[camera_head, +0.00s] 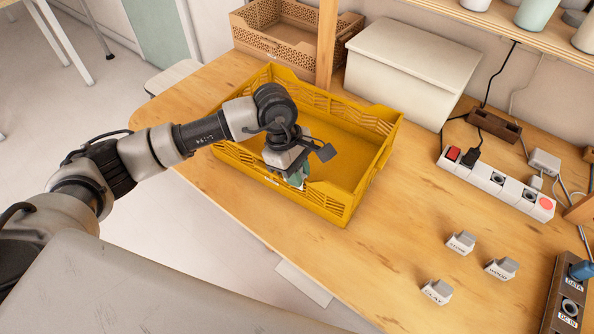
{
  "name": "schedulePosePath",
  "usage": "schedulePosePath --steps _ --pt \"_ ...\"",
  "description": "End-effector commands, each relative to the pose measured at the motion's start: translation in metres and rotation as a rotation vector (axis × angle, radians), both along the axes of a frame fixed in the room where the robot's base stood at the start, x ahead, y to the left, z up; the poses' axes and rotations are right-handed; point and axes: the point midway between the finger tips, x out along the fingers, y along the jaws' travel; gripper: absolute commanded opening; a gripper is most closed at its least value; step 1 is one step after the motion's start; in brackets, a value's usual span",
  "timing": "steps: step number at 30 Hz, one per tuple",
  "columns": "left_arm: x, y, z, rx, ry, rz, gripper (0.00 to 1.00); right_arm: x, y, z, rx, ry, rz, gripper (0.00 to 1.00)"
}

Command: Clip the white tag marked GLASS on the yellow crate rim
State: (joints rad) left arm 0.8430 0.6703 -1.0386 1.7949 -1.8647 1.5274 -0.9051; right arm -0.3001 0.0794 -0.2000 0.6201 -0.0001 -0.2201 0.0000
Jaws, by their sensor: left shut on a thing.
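The yellow crate (352,208) stands on the wooden table, open side up and empty as far as I can see. My left gripper (297,182) reaches in from the left and points down at the crate's near long rim. It is shut on a small white tag, mostly hidden by the fingers and wrist; its lettering cannot be read. I cannot tell whether the tag touches the rim. Three other white tags with grey clips stand on the table: STONE (461,243), WOOD (502,269) and CLAY (437,292). My right gripper is not in view.
A white lidded box (405,75) stands behind the crate, beside a wooden post (327,45). A brown crate (285,45) is at the back left. A power strip (495,183) with plugs and cables lies at the right.

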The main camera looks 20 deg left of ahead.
Motion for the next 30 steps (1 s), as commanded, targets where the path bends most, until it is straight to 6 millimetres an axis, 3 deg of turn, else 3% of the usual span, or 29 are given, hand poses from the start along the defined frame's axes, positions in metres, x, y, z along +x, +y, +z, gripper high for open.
schedulePosePath --steps 30 --pt "0.0001 0.0001 -0.002 0.0 0.0 0.0 0.0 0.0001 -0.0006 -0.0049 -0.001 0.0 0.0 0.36"
